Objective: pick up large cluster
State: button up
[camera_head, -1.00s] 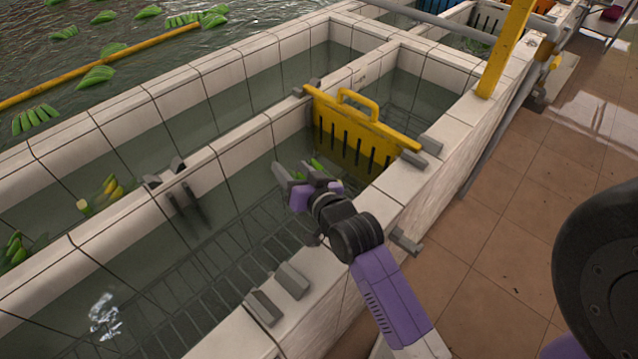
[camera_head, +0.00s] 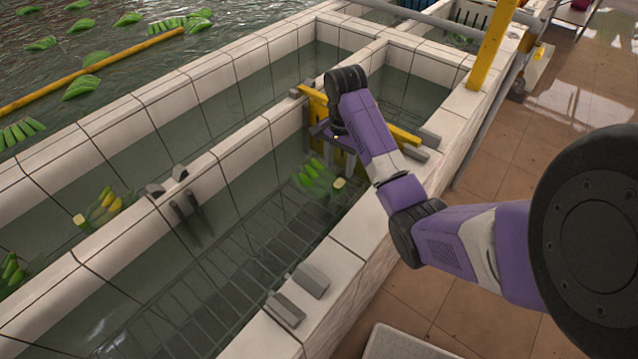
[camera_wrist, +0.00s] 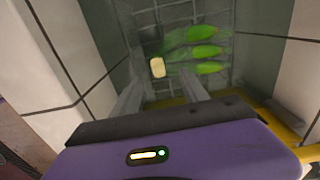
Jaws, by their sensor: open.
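A green banana cluster (camera_head: 318,176) with a pale cut stem end (camera_head: 339,183) lies in the water of the near tiled channel, close to the yellow gate. In the wrist view the cluster (camera_wrist: 203,52) shows several bright green fingers, with the pale stem end (camera_wrist: 157,67) toward me. My gripper (camera_wrist: 160,88) is open and empty, its two grey fingers pointing at the cluster from above with a gap between. In the head view my gripper (camera_head: 322,131) is beside the gate, partly hidden by my arm.
The yellow gate (camera_head: 403,136) closes the channel just behind the cluster. Tiled walls (camera_head: 362,213) bound the channel on both sides. Grey brackets (camera_head: 298,292) sit on the near wall. Another cluster, partly yellow (camera_head: 104,208), floats in the left channel.

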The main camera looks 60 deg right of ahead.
aim_at(339, 183)
jog(key=shift+s+f+p, duration=0.2)
jog(key=shift+f+p, duration=0.15)
jog(key=shift+f, duration=3.2)
grip_shut()
jog(key=shift+r, duration=0.1)
